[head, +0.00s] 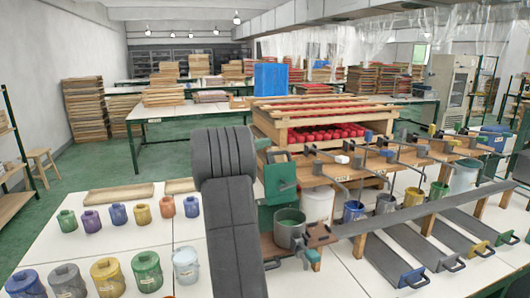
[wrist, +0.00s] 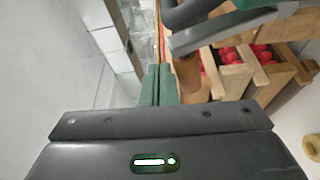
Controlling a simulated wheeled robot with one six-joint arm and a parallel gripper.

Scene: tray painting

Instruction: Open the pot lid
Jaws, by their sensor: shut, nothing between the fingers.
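In the head view, several lidded paint pots stand in two rows on the white table. The back row includes a green pot (head: 67,220), a purple pot (head: 91,221) and an orange pot (head: 167,207). The front row includes a yellow pot (head: 107,277), a green pot (head: 147,272) and a pale blue pot (head: 186,265). I cannot tell which pot the task means. My gripper's green fingers (wrist: 157,85) are shut and empty in the wrist view, with no lidded pot near their tips. My dark arm covers part of the head view.
A wooden rack with grey bars (head: 345,170) and hanging cups stands right of my arm, with an open pot of green paint (head: 290,228). Behind it is a wooden crate of red pots (head: 325,134). Wooden trays (head: 122,194) lie behind the pot rows.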

